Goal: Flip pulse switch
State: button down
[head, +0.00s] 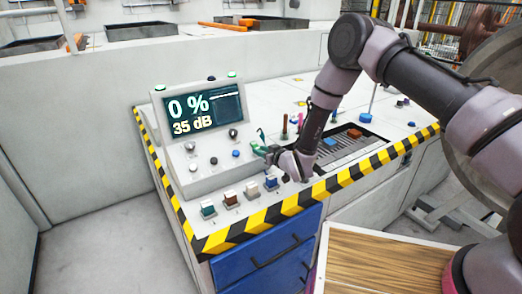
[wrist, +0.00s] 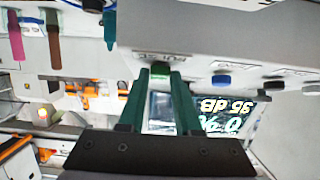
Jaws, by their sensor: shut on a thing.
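The pulse switch (wrist: 160,71) is a small green-topped control between my fingertips in the wrist view, beside a blurred printed label on the pale panel. My gripper (wrist: 160,77) has dark green fingers, shut on this switch. In the head view my gripper (head: 261,146) is at the right end of the console's sloped control box, and the switch itself is hidden or too small to make out. The console display (head: 203,110) reads 0 % and 35 dB.
A blue knob (wrist: 221,79) and a black knob sit beside the switch. Several coloured rocker switches (head: 229,196) line the console's front, edged with yellow-black stripes. A slider panel (head: 345,147) lies right of my gripper. Blue drawers (head: 268,262) are below.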

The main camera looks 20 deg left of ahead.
jog(key=shift+f+t+y, duration=0.3)
jog(key=shift+t+y, duration=0.2)
jog(key=shift+y, duration=0.2)
jog(key=c, duration=0.6)
grip_release()
jog(key=shift+d, duration=0.1)
jog(key=v, duration=1)
jog(key=shift+s+d+r, duration=0.1)
jog(key=shift+s+d, duration=0.15)
jog(key=shift+s, duration=0.1)
